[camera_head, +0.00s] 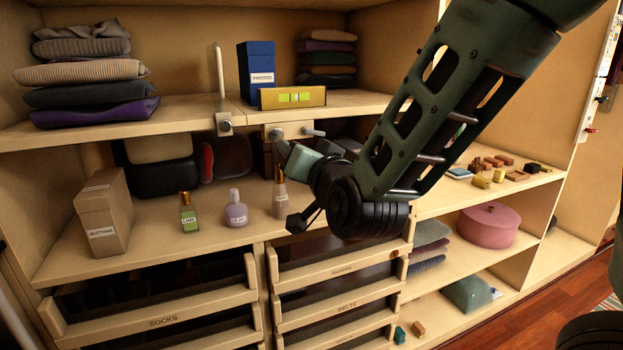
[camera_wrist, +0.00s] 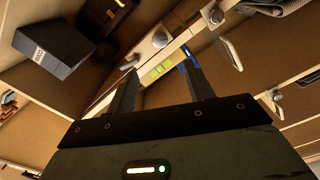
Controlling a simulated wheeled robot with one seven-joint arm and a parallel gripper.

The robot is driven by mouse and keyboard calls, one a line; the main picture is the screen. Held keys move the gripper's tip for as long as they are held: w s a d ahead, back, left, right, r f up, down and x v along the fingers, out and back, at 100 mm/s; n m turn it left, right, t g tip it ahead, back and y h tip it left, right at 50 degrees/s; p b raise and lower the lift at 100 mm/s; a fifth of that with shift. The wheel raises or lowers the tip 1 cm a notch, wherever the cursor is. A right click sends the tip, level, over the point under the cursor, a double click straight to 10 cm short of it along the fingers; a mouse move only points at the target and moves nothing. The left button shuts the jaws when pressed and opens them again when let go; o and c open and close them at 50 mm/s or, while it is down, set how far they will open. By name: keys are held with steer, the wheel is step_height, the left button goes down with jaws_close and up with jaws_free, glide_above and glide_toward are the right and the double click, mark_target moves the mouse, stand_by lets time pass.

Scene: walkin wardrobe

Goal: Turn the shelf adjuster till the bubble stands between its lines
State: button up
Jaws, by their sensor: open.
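A yellow spirit level (camera_head: 268,99) lies on the upper shelf's front edge, in front of a blue box. Its green vial shows a pale patch near the middle; the bubble and lines are too small to tell apart. Below it, a pale block bears a round grey knob (camera_head: 277,134) and a short lever (camera_head: 313,132), likely the shelf adjuster. My gripper (camera_head: 286,186) is just below this block, partly hidden by my arm. In the wrist view my gripper (camera_wrist: 158,72) is open and empty.
A similar bracket (camera_head: 224,125) with an upright lever stands to the left. Bottles, including a green one (camera_head: 188,215) and a lilac one (camera_head: 236,210), stand on the shelf below, near my gripper. A cardboard box (camera_head: 104,215) is at left. Open drawers (camera_head: 335,268) project underneath.

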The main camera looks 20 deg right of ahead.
steer(key=shift+s+b, duration=2.15)
steer(key=shift+b, duration=0.8)
steer(key=s+a+f+n+g+y+p, duration=0.1)
steer(key=s+a+f+n+g+y, duration=0.2)
steer(key=s+a+f+n+g, duration=0.25)
steer(key=s+a+f+n+g+y, duration=0.2)
steer(key=s+a+f+n+g, duration=0.25)
steer(key=f, duration=0.45)
steer(key=s+d+f+n+g+h, duration=0.1)
steer(key=s+f+g+h, duration=0.1)
steer(key=s, duration=0.5)
steer(key=s+d+f+n+g+h, duration=0.2)
steer(key=s+f+g, duration=0.2)
steer(key=s+g, duration=0.2)
steer(key=shift+s+d+p, duration=0.3)
steer(key=shift+s+p, duration=0.05)
steer(key=shift+s, duration=0.25)
